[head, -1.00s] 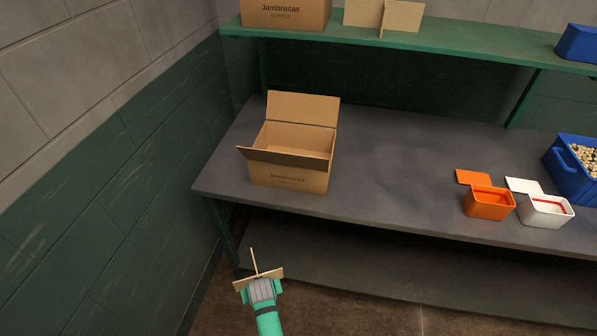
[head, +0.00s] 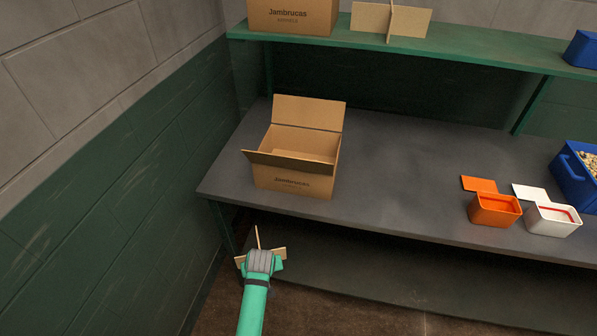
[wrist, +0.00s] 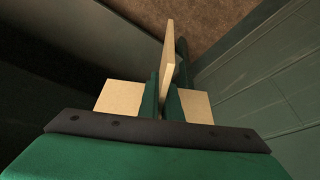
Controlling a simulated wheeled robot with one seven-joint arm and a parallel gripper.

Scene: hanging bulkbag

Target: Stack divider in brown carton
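The brown carton (head: 292,181) stands open on the left part of the grey bench, its flaps raised at the back and front. My gripper (head: 262,258) is in front of the bench, below its top and near its left leg. It is shut on a tan cardboard divider (head: 278,253) made of crossed panels. In the wrist view the divider (wrist: 168,50) stands between the green fingers (wrist: 163,95), with panels showing on both sides. Another crossed divider (head: 404,21) stands on the green shelf.
A second Jambrucas carton (head: 292,16) stands on the green shelf (head: 460,50) above the bench. Orange (head: 494,210) and white (head: 552,220) tubs and a blue bin (head: 574,178) are at the right. The bench (head: 400,165) is clear in the middle. A green block wall is close on the left.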

